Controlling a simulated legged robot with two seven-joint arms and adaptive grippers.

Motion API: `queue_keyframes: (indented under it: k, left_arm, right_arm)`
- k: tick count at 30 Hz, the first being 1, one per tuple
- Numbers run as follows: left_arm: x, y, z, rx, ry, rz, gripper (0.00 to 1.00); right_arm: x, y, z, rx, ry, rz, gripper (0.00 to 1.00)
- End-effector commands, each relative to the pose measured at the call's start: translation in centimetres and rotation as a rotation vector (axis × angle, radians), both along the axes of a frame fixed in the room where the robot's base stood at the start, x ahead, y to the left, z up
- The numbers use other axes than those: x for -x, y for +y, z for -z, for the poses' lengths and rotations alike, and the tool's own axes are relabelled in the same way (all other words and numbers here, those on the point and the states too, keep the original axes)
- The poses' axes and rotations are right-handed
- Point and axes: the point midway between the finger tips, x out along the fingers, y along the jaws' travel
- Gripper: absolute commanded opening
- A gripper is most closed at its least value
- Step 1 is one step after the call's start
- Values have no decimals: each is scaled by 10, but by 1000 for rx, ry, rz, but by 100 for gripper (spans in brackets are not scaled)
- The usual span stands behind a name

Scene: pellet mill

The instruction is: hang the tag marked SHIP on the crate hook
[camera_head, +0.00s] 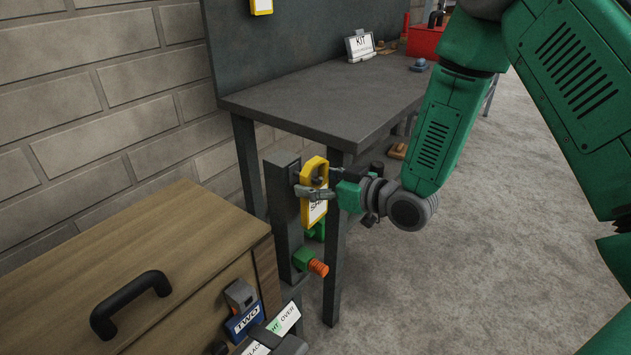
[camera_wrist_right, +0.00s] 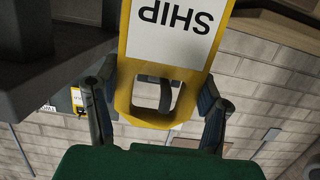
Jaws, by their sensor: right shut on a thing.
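The yellow tag marked SHIP (camera_head: 315,209) hangs upright in front of a dark grey post (camera_head: 282,205) at the middle of the head view. My right gripper (camera_head: 318,191) is shut on it near its top. In the right wrist view the tag (camera_wrist_right: 172,32) appears upside down between the two fingers of the gripper (camera_wrist_right: 157,88). A dark curved piece (camera_wrist_right: 165,95) shows in the tag's opening. It looks like a hook, but I cannot tell whether the tag's weight rests on it. My left gripper is out of view.
A wooden cabinet (camera_head: 150,235) with a black handle (camera_head: 130,303) stands at the left. A grey workbench (camera_head: 325,100) stands behind the post, bearing a KIT sign (camera_head: 360,46). Floor at the right is clear.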

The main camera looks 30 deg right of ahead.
Motion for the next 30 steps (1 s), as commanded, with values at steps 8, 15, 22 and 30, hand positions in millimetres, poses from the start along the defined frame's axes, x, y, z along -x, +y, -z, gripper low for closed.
queue_keyframes:
  k: [8, 15, 22, 30]
  left_arm:
    - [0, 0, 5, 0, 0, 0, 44]
    - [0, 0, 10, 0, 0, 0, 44]
    - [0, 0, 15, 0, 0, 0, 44]
    - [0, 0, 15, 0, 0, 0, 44]
  right_arm:
    - [0, 1, 8, 0, 0, 0, 24]
    - [0, 0, 15, 0, 1, -1, 24]
    - [0, 0, 22, 0, 0, 0, 24]
    - [0, 0, 22, 0, 0, 0, 24]
